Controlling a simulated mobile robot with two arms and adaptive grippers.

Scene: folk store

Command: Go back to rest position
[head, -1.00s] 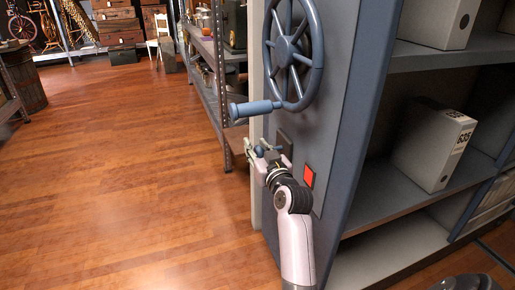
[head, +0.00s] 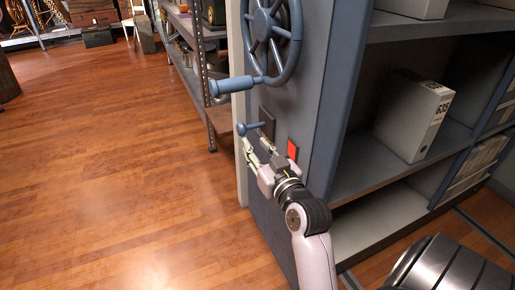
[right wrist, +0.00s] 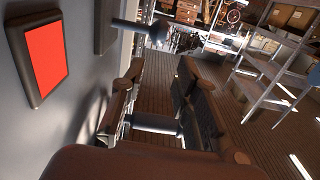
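My right gripper (head: 255,147) is in the lower middle of the head view, with its fingers spread beside the grey-blue cabinet end panel (head: 307,110). A small blue lever with a round knob (head: 249,128) sticks out from a dark plate just above the fingertips, apart from them. In the right wrist view, the fingers (right wrist: 158,78) stand apart, and the lever (right wrist: 140,28) shows beyond them at the upper middle. A grey cylinder (right wrist: 155,123) shows between the fingers near the palm; I cannot tell what it is. My left gripper is not in view.
A spoked blue handwheel (head: 272,40) with a crank handle (head: 232,86) is on the panel above the gripper. A red button (head: 292,150) is right of the gripper. Open shelves with a file box (head: 408,115) are at the right. The wooden floor (head: 120,170) at the left is clear.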

